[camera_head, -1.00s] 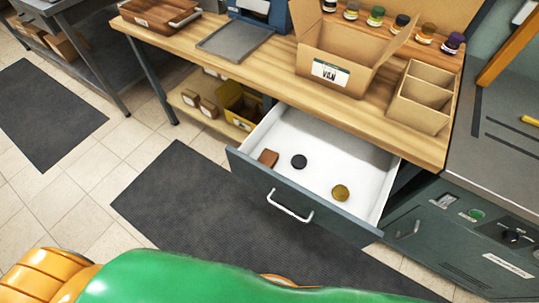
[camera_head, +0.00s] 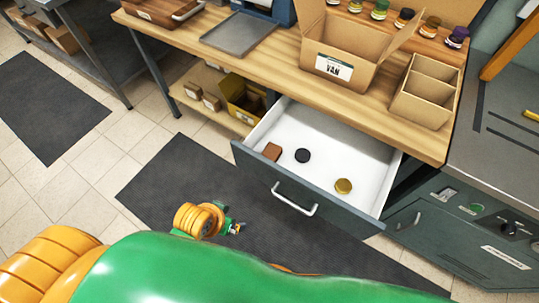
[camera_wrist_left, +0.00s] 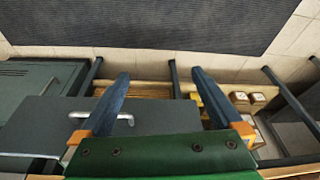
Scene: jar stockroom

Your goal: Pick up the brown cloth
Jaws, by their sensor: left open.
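The brown cloth (camera_head: 272,151), a small folded square, lies at the left end inside the open white drawer (camera_head: 330,140). A black lid (camera_head: 303,155) and a gold-brown lid (camera_head: 343,186) lie to its right. My left gripper (camera_head: 238,228) is in front of the drawer, above the dark mat, apart from the cloth. In the left wrist view my left gripper (camera_wrist_left: 160,75) has its two blue fingers wide apart with nothing between them. The drawer's grey front and handle (camera_wrist_left: 124,116) show there; the cloth is not visible in that view. My right gripper is not in view.
The wooden bench (camera_head: 300,75) overhangs the drawer's back. On it stand an open carton (camera_head: 345,60), a divided box (camera_head: 425,92) and several jars. A yellow bin (camera_head: 240,98) sits on the lower shelf. The floor mat (camera_head: 180,180) in front is clear.

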